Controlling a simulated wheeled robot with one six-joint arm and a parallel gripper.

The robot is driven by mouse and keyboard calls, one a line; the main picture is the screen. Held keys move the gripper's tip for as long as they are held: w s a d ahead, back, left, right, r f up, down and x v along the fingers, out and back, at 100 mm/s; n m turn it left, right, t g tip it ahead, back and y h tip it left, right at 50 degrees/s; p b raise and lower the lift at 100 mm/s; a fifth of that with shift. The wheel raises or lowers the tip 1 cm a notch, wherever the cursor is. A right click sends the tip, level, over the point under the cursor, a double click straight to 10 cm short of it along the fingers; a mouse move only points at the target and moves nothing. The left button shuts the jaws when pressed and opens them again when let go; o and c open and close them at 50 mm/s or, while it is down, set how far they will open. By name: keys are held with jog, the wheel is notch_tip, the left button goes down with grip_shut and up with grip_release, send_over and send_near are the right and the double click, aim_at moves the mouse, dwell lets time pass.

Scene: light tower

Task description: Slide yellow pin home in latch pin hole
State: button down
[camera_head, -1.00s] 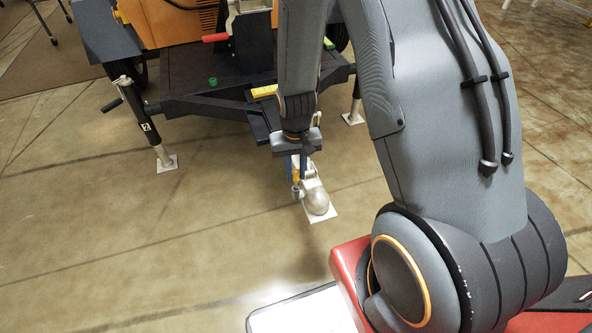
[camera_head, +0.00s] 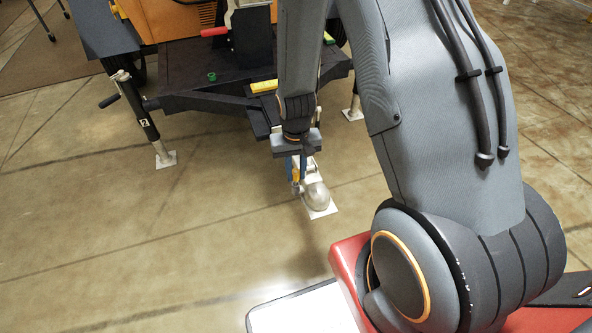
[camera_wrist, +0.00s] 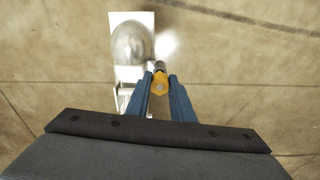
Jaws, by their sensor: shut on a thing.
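My gripper (camera_head: 298,165) points down in front of the trailer, and its blue fingers are shut on the yellow pin (camera_wrist: 160,84). In the wrist view the pin shows between the two fingertips (camera_wrist: 160,92), with a grey metal end beyond the yellow part. A silver ball-shaped coupler (camera_head: 317,196) on a white plate (camera_head: 325,212) is just right of and below the fingers. The coupler also shows in the wrist view (camera_wrist: 131,44), up and left of the pin. I cannot make out the latch pin hole, nor whether the pin touches anything.
The trailer's dark frame (camera_head: 195,104) stands behind my gripper, with a jack leg (camera_head: 140,118) at the left. A green ring (camera_head: 211,77), a yellow block (camera_head: 264,86) and a red handle (camera_head: 215,31) are on the trailer. The floor at the left front is clear.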

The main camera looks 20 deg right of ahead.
jog(key=shift+f+b, duration=0.45)
jog(key=shift+f, duration=0.45)
jog(key=c, duration=1.5)
grip_release()
jog(key=shift+o, duration=0.2)
jog(key=shift+r+p, duration=0.7)
jog(key=shift+r, duration=3.4)
jog(key=s+a+r+n, duration=0.2)
jog(key=s+a+r, duration=0.2)
jog(key=s+r, duration=0.7)
jog(key=s+a+r+n, duration=0.2)
jog(key=s+a+r, duration=0.3)
jog(key=r, duration=0.9)
jog(key=s+d+r+m+p, duration=0.1)
jog(key=d+r+p, duration=0.6)
jog(key=p, duration=0.8)
jog(key=shift+d+r+m, duration=0.2)
jog(key=shift+d+m, duration=0.6)
jog(key=shift+d, duration=0.15)
